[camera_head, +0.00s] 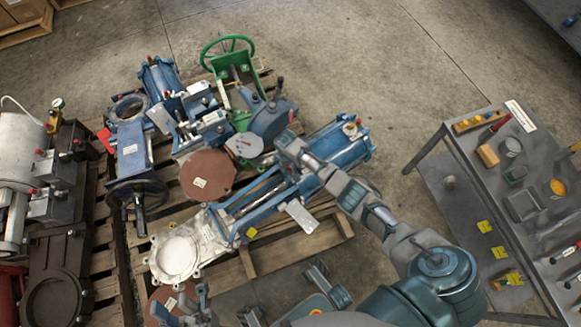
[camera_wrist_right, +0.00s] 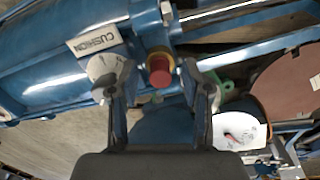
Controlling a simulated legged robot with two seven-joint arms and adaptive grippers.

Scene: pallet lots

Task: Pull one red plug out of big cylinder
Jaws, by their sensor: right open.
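The big blue cylinder (camera_head: 340,150) lies on a pallet in the head view and fills the upper left of the right wrist view (camera_wrist_right: 60,75), where it carries a CUSHION label. A red plug (camera_wrist_right: 160,73) in a brass-coloured seat shows there beside the cylinder's end block. My right gripper (camera_wrist_right: 158,88) is open, with one finger on each side of the plug in that view. Contact cannot be told. In the head view the right gripper (camera_head: 285,140) reaches over the pallet near the cylinder. My left gripper (camera_head: 188,298) is low in the head view, fingers apart and empty.
A green handwheel valve (camera_head: 228,48) and blue valves (camera_head: 130,150) crowd the pallet (camera_head: 290,245). A brown disc (camera_head: 207,175) and a pale flange (camera_head: 177,255) lie near the cylinder. A grey tool table (camera_head: 470,205) stands at right. Bare floor shows at the top.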

